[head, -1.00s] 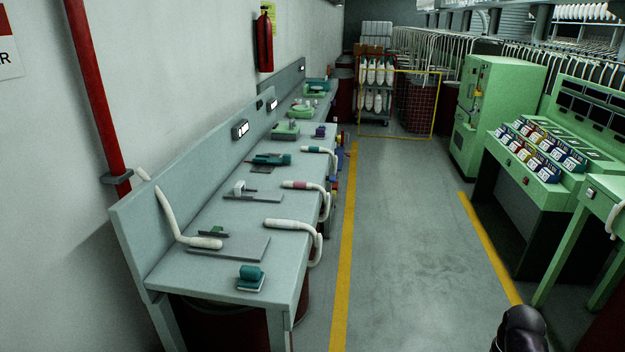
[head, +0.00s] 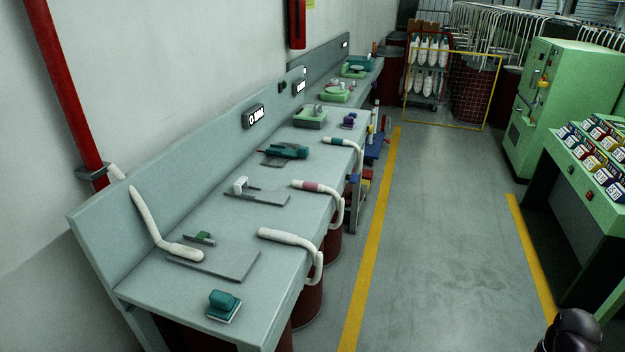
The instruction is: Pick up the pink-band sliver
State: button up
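The pink-band sliver (head: 335,192) is a white, rope-like roll with a pink band near its end. It lies on the grey-green bench (head: 205,215) and bends down over the bench's aisle-side edge. A plain white sliver (head: 290,239) lies in front of it, and a teal-band sliver (head: 342,142) lies behind it; both also hang over the edge. A dark rounded part, seemingly of my arm, shows at the bottom right corner, well apart from the bench. My gripper's fingers are not in view.
Grey plates with small devices lie on the bench, with a teal block (head: 223,306) at the near end. Dark red bins (head: 308,298) stand below. A clear floor aisle (head: 430,230) runs between the bench and green machines (head: 560,95). A yellow-framed gate stands at the back.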

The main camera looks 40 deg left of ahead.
aim_at(312, 186)
jog(key=u, duration=0.35)
jog(key=i, duration=0.7)
jog(key=u, duration=0.75)
jog(key=i, duration=0.4)
jog(key=u, duration=0.15)
